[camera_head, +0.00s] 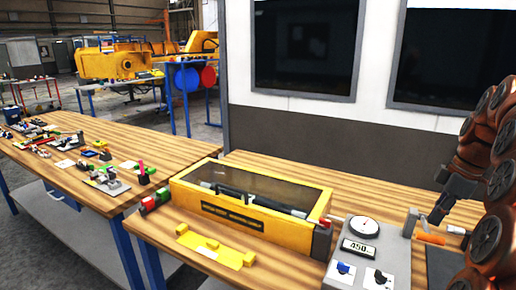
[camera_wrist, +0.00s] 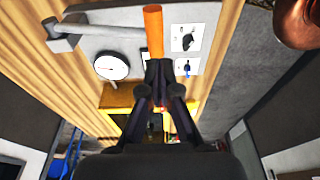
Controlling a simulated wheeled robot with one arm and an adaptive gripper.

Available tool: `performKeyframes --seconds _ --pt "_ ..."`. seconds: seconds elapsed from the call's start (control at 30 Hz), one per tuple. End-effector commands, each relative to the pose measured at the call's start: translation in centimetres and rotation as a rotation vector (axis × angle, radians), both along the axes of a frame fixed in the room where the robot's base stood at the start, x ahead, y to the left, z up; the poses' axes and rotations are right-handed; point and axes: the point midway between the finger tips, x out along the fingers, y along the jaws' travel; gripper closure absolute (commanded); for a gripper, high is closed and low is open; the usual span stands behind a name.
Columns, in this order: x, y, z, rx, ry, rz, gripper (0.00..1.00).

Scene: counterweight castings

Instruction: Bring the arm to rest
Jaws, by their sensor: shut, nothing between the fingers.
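My copper-coloured arm (camera_head: 485,170) comes in from the right edge in the head view. Its dark gripper (camera_head: 434,217) points down and left, over the right side of the workbench. In the wrist view my gripper (camera_wrist: 158,72) has its fingers drawn together, shut and empty. An orange handle (camera_wrist: 153,30) lines up with the fingertips there; it also shows on the bench in the head view (camera_head: 430,239). I cannot tell the exact gap between the fingertips and the handle.
A grey gauge panel (camera_head: 345,272) with dial and switches stands beside a grey lever (camera_head: 410,222). A yellow case (camera_head: 250,205) with a clear lid and a yellow plate (camera_head: 215,250) lie to the left. A second bench (camera_head: 95,165) holds several small parts. A windowed wall stands behind.

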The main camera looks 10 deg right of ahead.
Motion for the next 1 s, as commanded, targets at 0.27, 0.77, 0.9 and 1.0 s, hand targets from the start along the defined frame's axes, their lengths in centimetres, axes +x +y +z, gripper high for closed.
performKeyframes --seconds 0.27,0.77,0.9,1.0 --pt "-0.4 9.7 -0.7 0.016 0.080 -0.115 1.00" --pt "-9.3 25.6 -5.6 -0.044 0.252 -0.455 1.00" --pt "-13.0 28.4 -7.5 -0.077 0.281 -0.566 1.00" --pt "-15.9 29.9 -9.1 -0.101 0.301 -0.649 1.00"
